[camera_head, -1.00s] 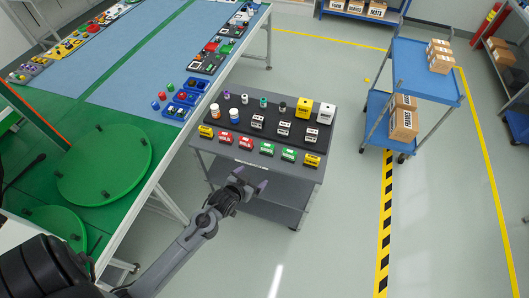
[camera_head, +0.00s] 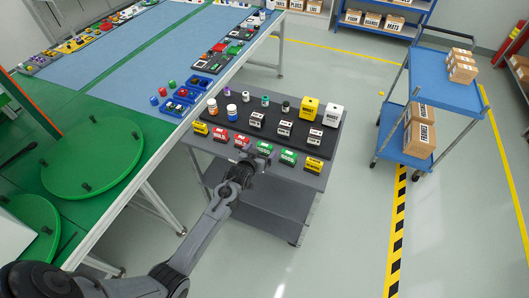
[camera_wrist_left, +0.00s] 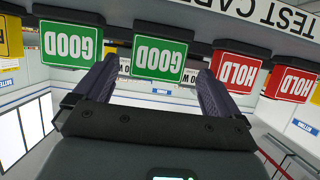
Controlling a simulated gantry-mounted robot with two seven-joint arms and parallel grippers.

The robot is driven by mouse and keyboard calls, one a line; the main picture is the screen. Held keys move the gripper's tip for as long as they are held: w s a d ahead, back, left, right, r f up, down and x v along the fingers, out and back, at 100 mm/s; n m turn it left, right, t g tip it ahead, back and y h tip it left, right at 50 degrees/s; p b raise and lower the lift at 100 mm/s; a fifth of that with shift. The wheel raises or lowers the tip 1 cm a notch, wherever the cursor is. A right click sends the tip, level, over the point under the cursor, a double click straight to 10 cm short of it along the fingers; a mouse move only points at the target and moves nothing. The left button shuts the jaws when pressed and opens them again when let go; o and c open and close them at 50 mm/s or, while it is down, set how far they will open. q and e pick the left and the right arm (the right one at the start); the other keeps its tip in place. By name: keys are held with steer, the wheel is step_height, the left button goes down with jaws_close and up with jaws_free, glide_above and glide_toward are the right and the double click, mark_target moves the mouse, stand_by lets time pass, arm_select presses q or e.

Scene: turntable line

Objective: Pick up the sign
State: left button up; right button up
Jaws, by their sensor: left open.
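Several small signs stand in a row along the near edge of the cart. They include red HOLD signs (camera_head: 241,141), green GOOD signs (camera_head: 288,157) and yellow signs (camera_head: 313,166) at the row's ends. My left gripper (camera_head: 258,157) is open at the front of the row, by the left green sign (camera_head: 265,147). In the left wrist view, that green GOOD sign (camera_wrist_left: 158,58) appears upside down, ahead of and between the two open fingers of my left gripper (camera_wrist_left: 152,88). I cannot tell whether the fingers touch it. My right gripper is not in view.
The neighbouring GOOD sign (camera_wrist_left: 70,42) and HOLD sign (camera_wrist_left: 236,72) stand close on either side. Behind the row on the cart (camera_head: 190,150) are white labelled blocks (camera_head: 285,128), bottles and two larger boxes. A workbench is at left, a blue trolley (camera_head: 445,90) at right.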

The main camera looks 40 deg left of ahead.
mark_target(264, 148)
arm_select(q)
steer(key=shift+b+x, duration=0.45)
steer(key=shift+x, duration=2.35)
steer(key=shift+w+d+r, duration=0.1)
steer(key=shift+d+r, duration=0.05)
steer(key=c, duration=1.1)
steer(key=shift+r, duration=0.15)
